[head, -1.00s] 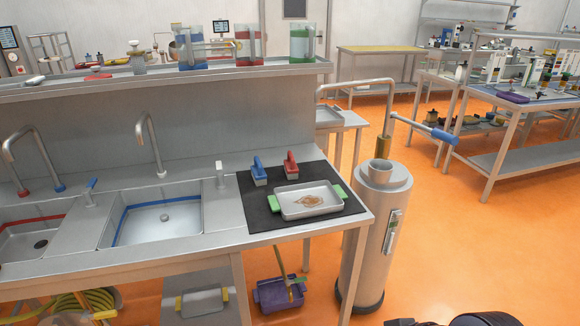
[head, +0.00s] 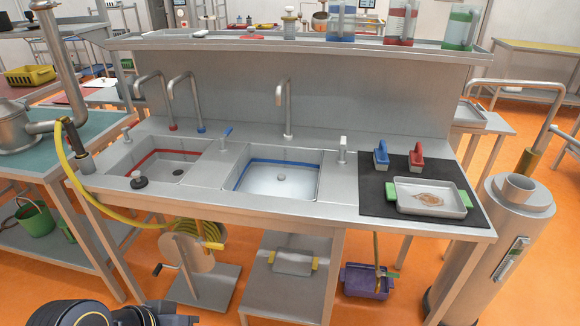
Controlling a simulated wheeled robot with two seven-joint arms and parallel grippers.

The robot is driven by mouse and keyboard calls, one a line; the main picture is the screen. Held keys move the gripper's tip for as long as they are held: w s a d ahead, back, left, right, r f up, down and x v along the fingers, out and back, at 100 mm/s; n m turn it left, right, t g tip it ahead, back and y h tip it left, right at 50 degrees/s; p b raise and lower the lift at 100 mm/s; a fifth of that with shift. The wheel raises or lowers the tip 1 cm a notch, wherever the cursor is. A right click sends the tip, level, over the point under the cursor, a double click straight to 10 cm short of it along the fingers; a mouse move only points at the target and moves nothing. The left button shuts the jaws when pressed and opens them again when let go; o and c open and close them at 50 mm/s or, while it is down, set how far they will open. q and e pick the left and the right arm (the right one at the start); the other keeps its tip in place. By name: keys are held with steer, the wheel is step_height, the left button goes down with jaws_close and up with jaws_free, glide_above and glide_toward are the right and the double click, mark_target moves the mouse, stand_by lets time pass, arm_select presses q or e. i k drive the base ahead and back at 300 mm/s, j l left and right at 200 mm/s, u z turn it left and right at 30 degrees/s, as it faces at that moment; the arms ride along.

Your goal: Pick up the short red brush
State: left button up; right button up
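The short red brush (head: 416,157) sits on the black mat (head: 371,203) at the right end of the sink counter. It has a red handle on top and a pale lower part. It stands just right of a similar blue brush (head: 381,156), behind a metal tray. Nothing holds it. Neither of my grippers shows in the head view. Only a dark rounded part, which looks like my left arm, shows at the bottom left edge.
The metal tray (head: 408,206) with green handles and a brown stain lies in front of the brushes. Two sinks, the nearer one (head: 255,185) blue-lined, lie left of the mat. A shelf (head: 290,43) runs above. A metal cylinder (head: 490,235) stands to the right.

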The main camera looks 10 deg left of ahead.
mark_target(416, 161)
steer(key=u, duration=0.4)
steer(key=i+l+u, duration=0.3)
steer(key=l+u, duration=0.3)
steer(key=i+l+u, duration=0.1)
steer(key=l+u, duration=0.2)
steer(key=l, duration=0.25)
steer(key=i+l, duration=0.1)
steer(key=l, duration=0.4)
steer(key=i+l, duration=0.1)
steer(key=l, duration=0.45)
